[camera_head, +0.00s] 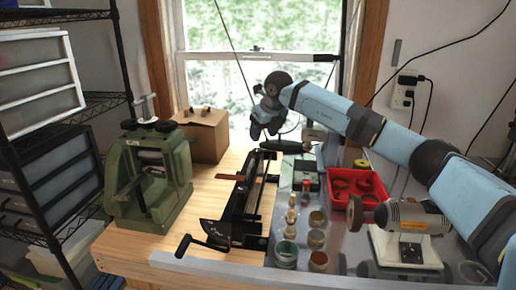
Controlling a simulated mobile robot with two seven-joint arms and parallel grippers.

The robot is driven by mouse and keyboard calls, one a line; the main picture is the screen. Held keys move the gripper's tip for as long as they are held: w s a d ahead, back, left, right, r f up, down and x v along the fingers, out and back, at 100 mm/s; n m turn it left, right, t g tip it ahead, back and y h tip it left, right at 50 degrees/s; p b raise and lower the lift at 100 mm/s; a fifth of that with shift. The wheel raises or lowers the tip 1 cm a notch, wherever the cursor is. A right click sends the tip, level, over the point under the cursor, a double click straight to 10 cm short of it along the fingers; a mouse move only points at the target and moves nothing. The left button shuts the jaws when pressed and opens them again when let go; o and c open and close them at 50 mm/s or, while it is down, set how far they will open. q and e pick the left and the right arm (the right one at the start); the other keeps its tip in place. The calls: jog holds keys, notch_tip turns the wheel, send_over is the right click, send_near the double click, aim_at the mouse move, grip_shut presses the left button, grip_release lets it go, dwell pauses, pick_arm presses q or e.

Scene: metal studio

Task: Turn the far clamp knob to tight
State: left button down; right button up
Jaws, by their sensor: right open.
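A long black metal tool (247,200) lies on the workbench, running from front to back, with a crank handle at its near end. A dark, flat, elongated piece (284,146) shows past its far end; I cannot tell for sure whether this is the far clamp knob, or how tight it is. My right gripper (264,131) reaches in from the right and points down above the far end of the tool. It is open and looks empty. I cannot tell whether it touches anything. My left gripper is not in view.
A green rolling mill (178,175) stands left, with a cardboard box (204,136) behind it. A red bin (375,178), small jars (286,252) and a grinder-like machine (407,222) stand right. Shelving (50,235) is at far left. Bare wood (208,193) shows between mill and tool.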

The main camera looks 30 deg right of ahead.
aim_at(258, 150)
jog(key=x, duration=0.7)
jog(key=shift+r, duration=0.1)
jog(key=c, duration=0.9)
